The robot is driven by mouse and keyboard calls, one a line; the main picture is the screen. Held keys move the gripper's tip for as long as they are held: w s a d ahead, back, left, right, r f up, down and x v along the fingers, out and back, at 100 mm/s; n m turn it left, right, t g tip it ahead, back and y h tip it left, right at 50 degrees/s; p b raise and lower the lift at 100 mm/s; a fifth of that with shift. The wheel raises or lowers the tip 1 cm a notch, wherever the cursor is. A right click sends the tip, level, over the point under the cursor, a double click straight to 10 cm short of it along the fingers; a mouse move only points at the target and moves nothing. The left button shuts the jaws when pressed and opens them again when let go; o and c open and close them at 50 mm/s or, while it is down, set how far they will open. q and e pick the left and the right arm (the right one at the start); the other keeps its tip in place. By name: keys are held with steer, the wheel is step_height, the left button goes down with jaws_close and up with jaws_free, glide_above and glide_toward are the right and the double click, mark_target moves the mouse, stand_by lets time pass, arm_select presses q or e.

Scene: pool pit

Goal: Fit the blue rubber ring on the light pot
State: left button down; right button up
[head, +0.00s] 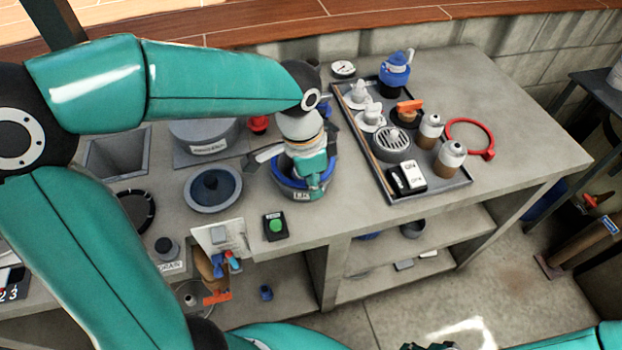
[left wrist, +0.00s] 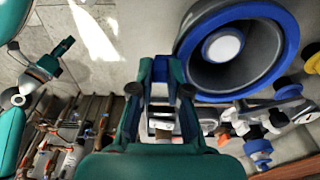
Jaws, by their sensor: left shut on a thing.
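The light pot (head: 303,196) is a grey round pot with a label on its front, standing on the bench. The blue rubber ring (head: 281,179) lies at its rim, under my left gripper (head: 312,172). In the left wrist view the blue ring (left wrist: 291,42) runs around the pot's mouth, with a white disc in the dark middle. I cannot tell whether it is seated evenly all round. My left gripper's fingers (left wrist: 165,88) are shut on the ring at its edge; the contact is partly hidden. My right gripper (left wrist: 40,76) hangs away from the bench, its finger gap unclear.
A grey pot with a blue inside (head: 213,187) stands left of the light pot. A green-button box (head: 275,226) is in front. The bench's right end is bare.

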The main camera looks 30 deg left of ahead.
arm_select(q)
steer(key=shift+f+b, duration=0.3)
steer(key=shift+f, duration=0.05)
stand_by(0.4)
steer(key=c, duration=0.9)
jaws_free()
steer(key=shift+r, duration=0.2)
steer(key=shift+r+p, duration=2.1)
steer(key=shift+r, duration=0.25)
steer(key=shift+r+p, duration=1.65)
steer(key=shift+r, duration=0.35)
